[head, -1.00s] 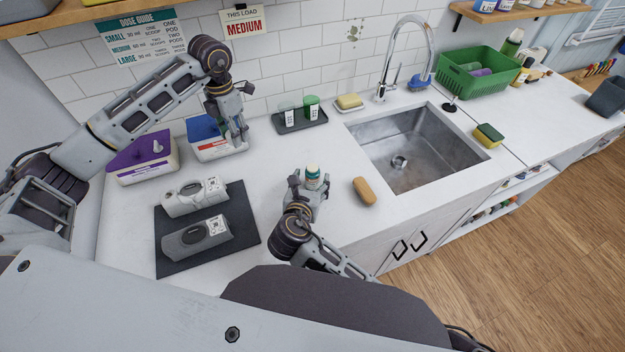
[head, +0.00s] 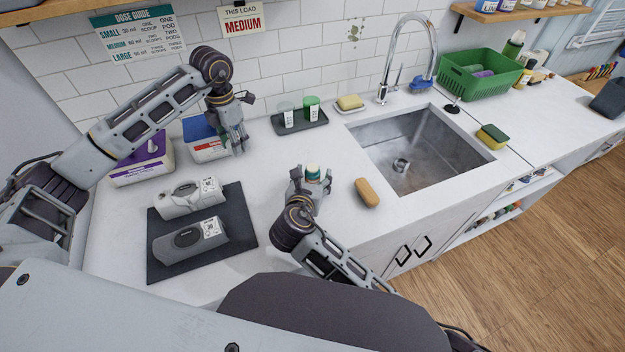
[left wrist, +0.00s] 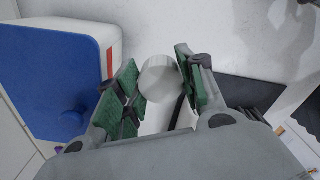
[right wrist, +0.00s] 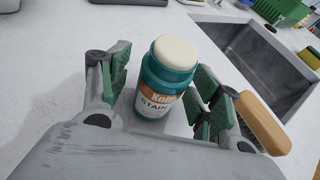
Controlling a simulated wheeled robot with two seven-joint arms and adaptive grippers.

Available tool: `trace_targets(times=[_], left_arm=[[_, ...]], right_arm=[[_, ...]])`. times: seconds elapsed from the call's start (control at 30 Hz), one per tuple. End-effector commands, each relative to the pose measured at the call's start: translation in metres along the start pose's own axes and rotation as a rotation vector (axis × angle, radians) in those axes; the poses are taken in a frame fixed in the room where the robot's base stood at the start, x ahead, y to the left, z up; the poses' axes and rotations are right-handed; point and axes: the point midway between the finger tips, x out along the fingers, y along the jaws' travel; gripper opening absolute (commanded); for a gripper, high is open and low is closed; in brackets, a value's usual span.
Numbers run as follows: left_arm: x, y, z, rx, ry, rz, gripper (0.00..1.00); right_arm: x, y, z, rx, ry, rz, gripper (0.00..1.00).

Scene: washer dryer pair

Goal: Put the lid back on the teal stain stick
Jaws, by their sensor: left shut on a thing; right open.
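The teal stain stick (right wrist: 165,85) stands upright on the counter with a pale, rounded top showing. It also shows in the head view (head: 313,172). My right gripper (right wrist: 155,95) is open, its green-padded fingers on either side of the stick; it also shows in the head view (head: 309,183). My left gripper (left wrist: 160,85) is shut on a pale grey-white cylinder (left wrist: 158,78), which looks like the lid. In the head view my left gripper (head: 238,148) is beside the blue-topped box, left of and behind the stick; the lid is hard to make out there.
A blue-topped box (head: 207,150) and a purple-topped box (head: 145,170) stand by the wall. A dark mat (head: 240,235) holds two grey devices. A tray (head: 318,125) with two small containers is behind.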

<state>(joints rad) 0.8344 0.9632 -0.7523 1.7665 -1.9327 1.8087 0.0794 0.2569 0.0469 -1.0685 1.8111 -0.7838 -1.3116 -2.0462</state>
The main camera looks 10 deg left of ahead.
Motion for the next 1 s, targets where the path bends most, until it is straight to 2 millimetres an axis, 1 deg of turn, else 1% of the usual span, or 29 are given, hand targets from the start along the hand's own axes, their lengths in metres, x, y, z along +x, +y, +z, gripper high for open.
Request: trace_targets(times=[0.37, 0.4, 0.8, 1.0], left_arm=[[-0.0006, 0.0000, 0.0000, 0.000, 0.000, 0.000, 0.31], [-0.0006, 0.0000, 0.0000, 0.000, 0.000, 0.000, 0.31], [-0.0006, 0.0000, 0.0000, 0.000, 0.000, 0.000, 0.31], [-0.0006, 0.0000, 0.0000, 0.000, 0.000, 0.000, 0.31]], right_arm=[[-0.0002, -0.0001, 0.0003, 0.000, 0.000, 0.000, 0.64], [-0.0002, 0.0000, 0.0003, 0.000, 0.000, 0.000, 0.62], [-0.0002, -0.0001, 0.0002, 0.000, 0.000, 0.000, 0.12], [-0.0003, -0.0001, 0.0005, 0.000, 0.000, 0.000, 0.11]])
